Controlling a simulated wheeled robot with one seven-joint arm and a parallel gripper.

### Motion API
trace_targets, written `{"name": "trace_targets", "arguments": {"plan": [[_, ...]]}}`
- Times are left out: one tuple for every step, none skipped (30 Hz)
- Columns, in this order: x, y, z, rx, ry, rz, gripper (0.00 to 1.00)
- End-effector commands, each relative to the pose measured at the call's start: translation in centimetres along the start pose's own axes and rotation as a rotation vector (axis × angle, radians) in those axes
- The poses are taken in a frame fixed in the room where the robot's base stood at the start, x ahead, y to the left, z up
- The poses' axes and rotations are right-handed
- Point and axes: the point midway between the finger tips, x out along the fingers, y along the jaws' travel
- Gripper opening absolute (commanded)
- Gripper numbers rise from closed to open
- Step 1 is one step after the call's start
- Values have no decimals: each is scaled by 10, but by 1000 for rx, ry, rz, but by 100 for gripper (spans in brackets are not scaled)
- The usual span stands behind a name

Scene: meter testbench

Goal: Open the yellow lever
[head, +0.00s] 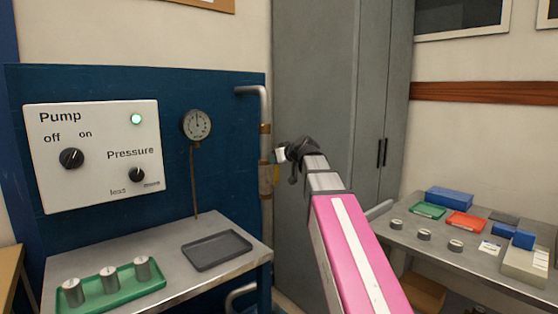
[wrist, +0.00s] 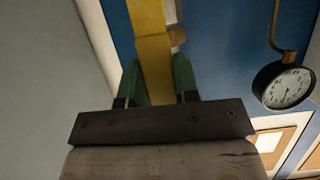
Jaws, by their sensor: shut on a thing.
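The yellow lever (wrist: 152,50) is a flat yellow bar running up the middle of the wrist view. Its lower end sits between the green fingers of my gripper (wrist: 158,82), which are shut on it. In the head view my gripper (head: 281,155) is beside the grey vertical pipe (head: 266,120) at the right edge of the blue panel. My wrist hides most of the lever there, so its angle is hard to tell.
A round gauge (head: 197,124) stands left of the pipe, also in the wrist view (wrist: 286,86). The pump box (head: 95,155) has a lit green lamp. A bench (head: 190,235) below holds trays. A grey cabinet (head: 330,90) and a cluttered side table (head: 400,250) lie right.

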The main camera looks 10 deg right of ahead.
Motion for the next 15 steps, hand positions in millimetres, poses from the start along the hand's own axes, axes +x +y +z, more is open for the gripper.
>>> {"name": "trace_targets", "arguments": {"plan": [[0,-2,1,-11,-1,4,0],[0,-2,1,-16,-1,6,0],[0,-2,1,-21,-1,8,0],[0,-3,1,-24,-2,10,0],[0,-3,1,-27,-2,11,0],[0,-3,1,-30,-2,12,0],[0,-3,1,-32,-2,12,0],[0,-3,1,-33,-2,13,0],[0,-4,1,-34,-2,13,0],[0,-4,2,-35,-3,13,0],[0,-4,1,-35,-3,13,0],[0,-4,2,-35,-3,13,0],[0,-4,2,-35,-3,12,0],[0,-4,2,-35,-3,12,0],[0,-4,2,-36,-3,12,0]]}}
